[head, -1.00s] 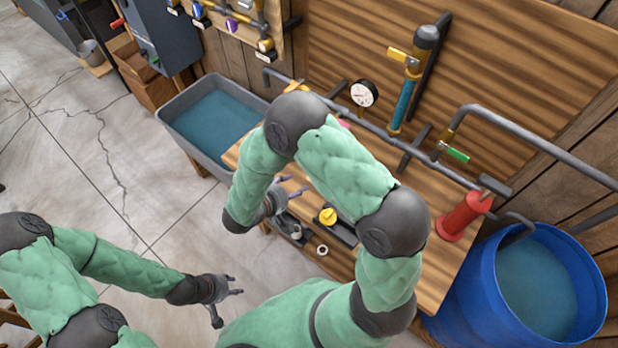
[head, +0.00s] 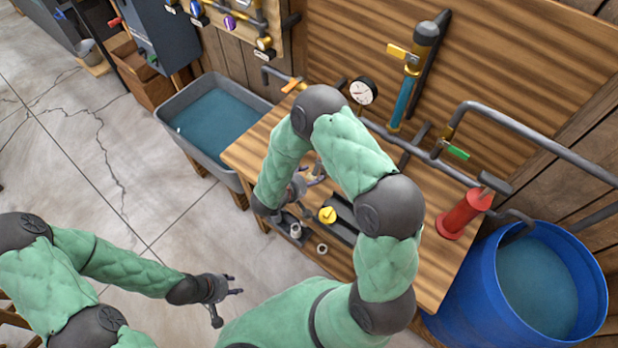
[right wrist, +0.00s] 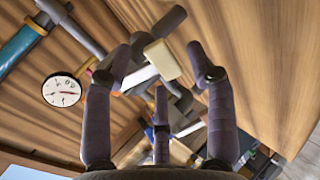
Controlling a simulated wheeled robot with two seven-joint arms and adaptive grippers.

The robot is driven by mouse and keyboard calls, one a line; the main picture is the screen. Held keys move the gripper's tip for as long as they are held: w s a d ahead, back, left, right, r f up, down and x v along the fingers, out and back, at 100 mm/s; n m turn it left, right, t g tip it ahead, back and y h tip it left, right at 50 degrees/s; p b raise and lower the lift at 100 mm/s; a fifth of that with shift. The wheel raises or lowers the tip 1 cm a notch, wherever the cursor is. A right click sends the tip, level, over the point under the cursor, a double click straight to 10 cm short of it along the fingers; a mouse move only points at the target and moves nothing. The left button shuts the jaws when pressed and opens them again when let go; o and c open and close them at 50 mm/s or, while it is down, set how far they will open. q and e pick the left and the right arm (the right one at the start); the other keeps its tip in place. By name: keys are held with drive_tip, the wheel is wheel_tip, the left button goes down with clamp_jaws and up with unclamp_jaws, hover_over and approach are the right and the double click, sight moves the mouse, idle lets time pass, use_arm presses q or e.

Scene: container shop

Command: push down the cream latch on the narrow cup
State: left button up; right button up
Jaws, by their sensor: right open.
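In the right wrist view a cream block (right wrist: 162,60), which looks like the latch, shows between my fingertips. It joins a pale and grey body (right wrist: 140,76), which may be the narrow cup but is partly hidden by my fingers. I cannot tell whether a finger touches the latch. My right gripper (right wrist: 165,76) has its fingers spread around this view of it, with nothing held. In the head view my right gripper (head: 312,178) is over the left part of the workbench, and my arm hides much there. My left gripper (head: 228,305) is open and empty over the floor.
A pressure gauge (head: 363,91) and pipes stand behind. A grey water trough (head: 207,150) is left, a blue barrel (head: 590,310) right.

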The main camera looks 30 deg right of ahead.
clamp_jaws()
drive_tip(key=b, duration=0.3)
drive_tip(key=f+h+b, duration=0.1)
drive_tip(key=b, duration=0.2)
drive_tip(key=shift+w+d+f+t+h, duration=0.1)
drive_tip(key=shift+d+f+t+h, duration=0.1)
drive_tip(key=shift+t+h, duration=0.1)
drive_tip(key=shift+d+r+h+b, duration=0.1)
drive_tip(key=shift+h+b, duration=0.3)
drive_tip(key=shift+b, duration=0.7)
unclamp_jaws()
drive_tip(key=v, duration=1.2)
